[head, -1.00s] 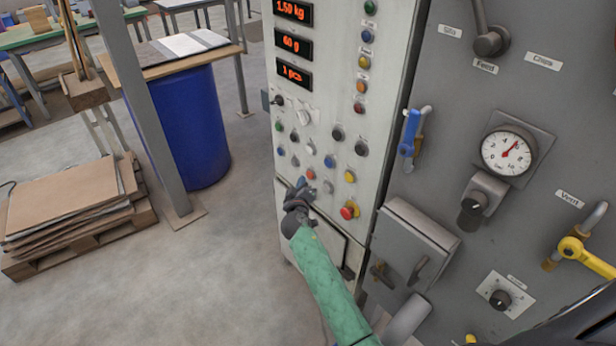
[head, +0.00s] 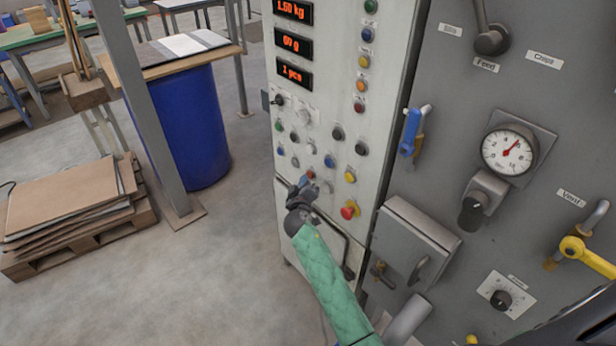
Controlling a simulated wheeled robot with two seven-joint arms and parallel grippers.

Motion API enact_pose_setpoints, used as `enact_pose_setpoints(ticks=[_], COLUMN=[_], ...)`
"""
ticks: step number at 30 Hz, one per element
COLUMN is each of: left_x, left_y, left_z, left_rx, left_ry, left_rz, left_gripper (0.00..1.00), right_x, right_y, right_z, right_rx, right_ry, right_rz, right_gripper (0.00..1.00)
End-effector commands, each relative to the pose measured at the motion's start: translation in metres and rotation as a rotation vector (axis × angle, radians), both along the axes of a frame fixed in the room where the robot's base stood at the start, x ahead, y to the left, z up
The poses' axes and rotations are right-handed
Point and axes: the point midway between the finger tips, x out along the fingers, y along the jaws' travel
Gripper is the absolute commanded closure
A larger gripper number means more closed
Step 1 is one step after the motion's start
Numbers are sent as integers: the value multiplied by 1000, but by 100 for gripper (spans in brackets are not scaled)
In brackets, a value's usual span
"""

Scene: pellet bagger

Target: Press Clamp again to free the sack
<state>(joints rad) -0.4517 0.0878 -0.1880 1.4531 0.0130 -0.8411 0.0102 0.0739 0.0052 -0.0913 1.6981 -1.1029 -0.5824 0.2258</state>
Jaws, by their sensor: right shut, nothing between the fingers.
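The pale control panel (head: 325,115) stands in the middle of the head view, with several coloured buttons below its displays. My right gripper (head: 303,184) is shut and empty, in front of the lower button rows. It is close to a red button (head: 311,174) and a grey button (head: 328,187); I cannot tell whether it touches either. The button labels are too small to read, so I cannot tell which one is Clamp. No sack shows. My left gripper is out of view.
A red emergency knob (head: 349,211) sticks out right of my gripper. A grey box (head: 412,243), a gauge (head: 508,150) and levers with blue (head: 411,130) and yellow (head: 583,254) grips project from the grey panel. A blue drum (head: 190,125) and stacked cardboard (head: 70,205) stand left, with open floor between.

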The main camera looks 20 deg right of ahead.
Motion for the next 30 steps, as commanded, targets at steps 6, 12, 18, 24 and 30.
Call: enact_pose_setpoints(ticks=[6,12,18,24,30], left_x=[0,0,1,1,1], left_y=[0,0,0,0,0], left_z=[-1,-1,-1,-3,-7], left_rx=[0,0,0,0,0], left_ry=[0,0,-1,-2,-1], left_rz=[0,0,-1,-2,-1], left_gripper=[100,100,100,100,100], right_x=[1,1,2,1,-2], right_y=[-2,-4,-5,-2,7], right_z=[0,0,0,-1,-1], right_rx=[0,0,0,0,1], right_ry=[0,0,0,0,0], right_rz=[0,0,0,0,0], right_gripper=[100,100,100,100,100])
